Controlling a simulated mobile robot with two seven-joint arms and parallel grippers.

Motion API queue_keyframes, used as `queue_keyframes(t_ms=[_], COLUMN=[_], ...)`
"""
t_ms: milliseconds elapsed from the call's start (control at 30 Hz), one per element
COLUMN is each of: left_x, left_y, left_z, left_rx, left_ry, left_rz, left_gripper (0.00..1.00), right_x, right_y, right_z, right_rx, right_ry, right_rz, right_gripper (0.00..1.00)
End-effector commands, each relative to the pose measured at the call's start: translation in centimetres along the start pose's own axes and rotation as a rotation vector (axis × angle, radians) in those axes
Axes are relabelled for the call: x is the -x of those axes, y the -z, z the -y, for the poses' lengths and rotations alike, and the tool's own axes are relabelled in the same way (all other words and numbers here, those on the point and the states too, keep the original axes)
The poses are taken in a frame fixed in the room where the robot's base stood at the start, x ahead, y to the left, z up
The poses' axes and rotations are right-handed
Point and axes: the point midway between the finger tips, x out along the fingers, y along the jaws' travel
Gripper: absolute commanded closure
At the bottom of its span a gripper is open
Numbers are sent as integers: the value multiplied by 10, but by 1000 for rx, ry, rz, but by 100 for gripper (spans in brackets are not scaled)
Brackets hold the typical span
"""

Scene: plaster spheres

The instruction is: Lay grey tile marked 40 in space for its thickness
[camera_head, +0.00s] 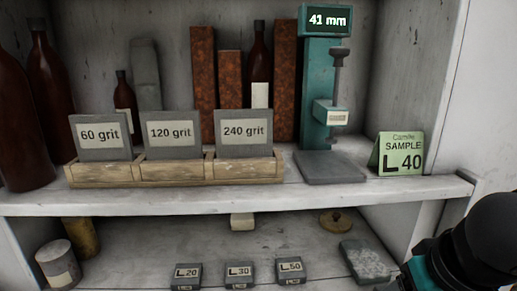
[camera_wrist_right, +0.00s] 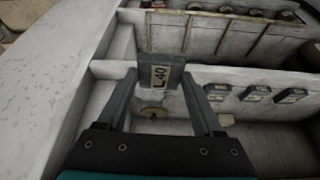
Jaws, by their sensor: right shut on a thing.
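The grey tile marked L 40 (camera_wrist_right: 161,75) is between the fingertips of my right gripper (camera_wrist_right: 160,80) in the right wrist view, and the gripper is shut on it. In the head view my right arm enters at the lower right; its fingertips and the tile are out of frame. Dark grey tiles marked L 20 (camera_head: 187,272), L 30 (camera_head: 239,270) and L 50 (camera_head: 290,267) stand in a row on the lower shelf. In the wrist view, a row of bays parted by dividers (camera_wrist_right: 187,35) lies beyond the held tile. My left gripper is not in view.
A grainy grey slab (camera_head: 366,262) and a brass disc (camera_head: 337,222) lie on the lower shelf. Above are a wooden rack (camera_head: 175,173) with grit cards, a teal gauge (camera_head: 322,70) reading 41 mm, and a green card (camera_head: 400,155) reading SAMPLE L 40. Bottles stand behind.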

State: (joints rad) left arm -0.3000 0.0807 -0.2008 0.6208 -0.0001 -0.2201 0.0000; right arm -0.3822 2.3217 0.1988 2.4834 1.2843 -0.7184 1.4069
Motion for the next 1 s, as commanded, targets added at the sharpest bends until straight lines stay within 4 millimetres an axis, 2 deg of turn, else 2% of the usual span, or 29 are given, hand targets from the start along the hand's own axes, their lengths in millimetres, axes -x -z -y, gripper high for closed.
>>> queue_keyframes(t_ms=[400,1000], left_x=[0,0], left_y=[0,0], left_z=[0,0], left_rx=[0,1], left_ry=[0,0], left_rz=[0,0], left_gripper=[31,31], right_x=[20,44], right_y=[3,-1], right_z=[-28,-58], right_rx=[11,38], right_ry=[8,18], right_rz=[-4,-4], right_gripper=[94,94])
